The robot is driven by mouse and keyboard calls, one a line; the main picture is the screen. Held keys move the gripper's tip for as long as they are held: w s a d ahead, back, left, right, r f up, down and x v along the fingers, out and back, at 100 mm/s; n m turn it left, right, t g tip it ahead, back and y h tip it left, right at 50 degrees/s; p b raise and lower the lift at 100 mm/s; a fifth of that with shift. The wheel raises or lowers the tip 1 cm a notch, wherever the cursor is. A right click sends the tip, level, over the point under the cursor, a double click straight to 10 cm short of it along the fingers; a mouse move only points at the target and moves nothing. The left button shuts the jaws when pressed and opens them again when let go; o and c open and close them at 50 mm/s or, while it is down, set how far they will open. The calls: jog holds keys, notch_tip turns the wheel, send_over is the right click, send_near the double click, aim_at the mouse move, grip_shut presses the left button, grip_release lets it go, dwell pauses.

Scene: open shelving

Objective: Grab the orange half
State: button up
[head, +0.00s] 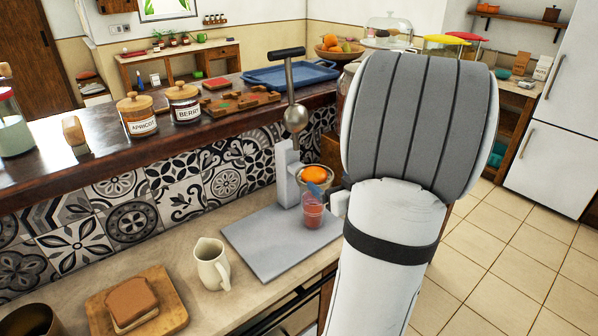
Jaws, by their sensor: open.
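The orange half (315,174) sits cut side up in the cup of a grey lever juicer (287,188) on the counter. A glass of red juice (313,212) stands just below it on the juicer's grey base. My gripper (326,192) is just right of the glass and a little below the orange half, mostly hidden behind my large grey and white arm. Only a small part of it shows, and it is open. A small blue piece overlaps the glass's top; I cannot tell whether it belongs to the gripper. No contact with the orange half is visible.
The juicer's lever and ball rise close by on the left. A cream pitcher (212,264) and a wooden board (160,291) with bread (131,303) stand left on the counter. Jars (184,104) and a blue tray (290,76) are on the raised ledge behind. Open tiled floor lies right.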

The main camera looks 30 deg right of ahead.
aim_at(316, 171)
jog(key=p+x, duration=0.1)
jog(key=x, duration=0.6)
jog(key=shift+w, duration=0.3)
jog(key=shift+c, duration=0.5)
